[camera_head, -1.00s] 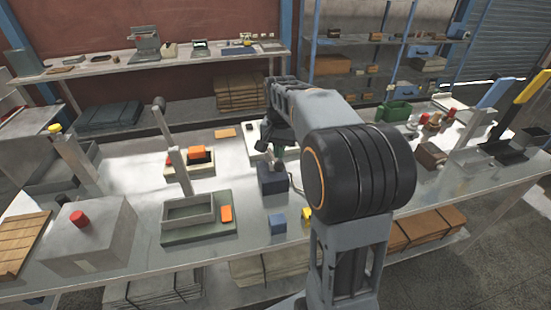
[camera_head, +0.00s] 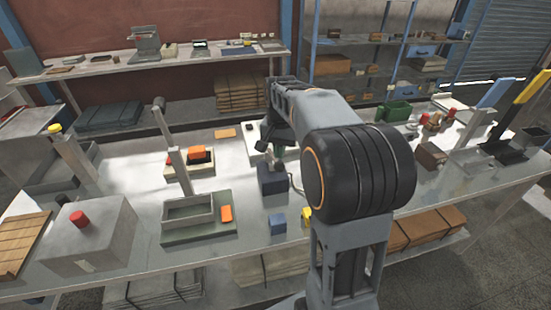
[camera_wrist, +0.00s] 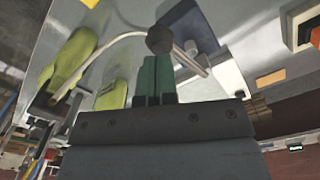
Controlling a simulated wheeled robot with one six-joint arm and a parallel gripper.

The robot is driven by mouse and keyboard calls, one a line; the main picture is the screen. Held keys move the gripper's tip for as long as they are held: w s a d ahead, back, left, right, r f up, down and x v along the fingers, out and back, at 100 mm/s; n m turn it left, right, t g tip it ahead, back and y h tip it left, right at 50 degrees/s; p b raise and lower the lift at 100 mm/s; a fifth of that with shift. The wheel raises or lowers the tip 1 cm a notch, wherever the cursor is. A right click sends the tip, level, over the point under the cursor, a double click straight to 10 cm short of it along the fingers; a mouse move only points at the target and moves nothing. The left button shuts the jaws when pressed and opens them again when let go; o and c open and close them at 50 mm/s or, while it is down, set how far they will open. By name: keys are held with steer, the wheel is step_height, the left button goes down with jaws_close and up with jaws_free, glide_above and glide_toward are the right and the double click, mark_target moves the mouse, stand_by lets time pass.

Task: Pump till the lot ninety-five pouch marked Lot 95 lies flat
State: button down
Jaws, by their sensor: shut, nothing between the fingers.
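In the wrist view my gripper (camera_wrist: 158,62) has its two green fingers together and empty. A dark ball knob (camera_wrist: 160,40) on a metal lever (camera_wrist: 190,62) is right at the fingertips; I cannot tell whether they touch. A pale hose (camera_wrist: 105,45) curves from near the knob toward a yellow-green pouch (camera_wrist: 68,62). A second yellow-green piece (camera_wrist: 112,94) lies beside it. No Lot 95 label is readable. In the head view my gripper (camera_head: 273,152) is above a dark blue box (camera_head: 272,180), partly hidden by my arm.
A grey box with a red knob (camera_head: 79,218) stands farther left. A green bin (camera_head: 396,111) is at right.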

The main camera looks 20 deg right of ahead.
steer(key=shift+f+b, duration=0.85)
steer(key=shift+f, duration=0.45)
stand_by(0.6)
steer(key=shift+s+f+b, duration=0.2)
steer(key=shift+f+b, duration=0.9)
steer(key=shift+f, duration=0.4)
steer(key=shift+s+f+b, duration=0.15)
steer(key=shift+f+b, duration=0.9)
steer(key=shift+f, duration=0.45)
steer(key=shift+w+r+p, duration=0.2)
steer(key=shift+r+p, duration=1.3)
steer(key=shift+r, duration=0.1)
steer(key=shift+w+r+p, duration=0.15)
steer(key=shift+r+p, duration=1.3)
steer(key=shift+r, duration=0.15)
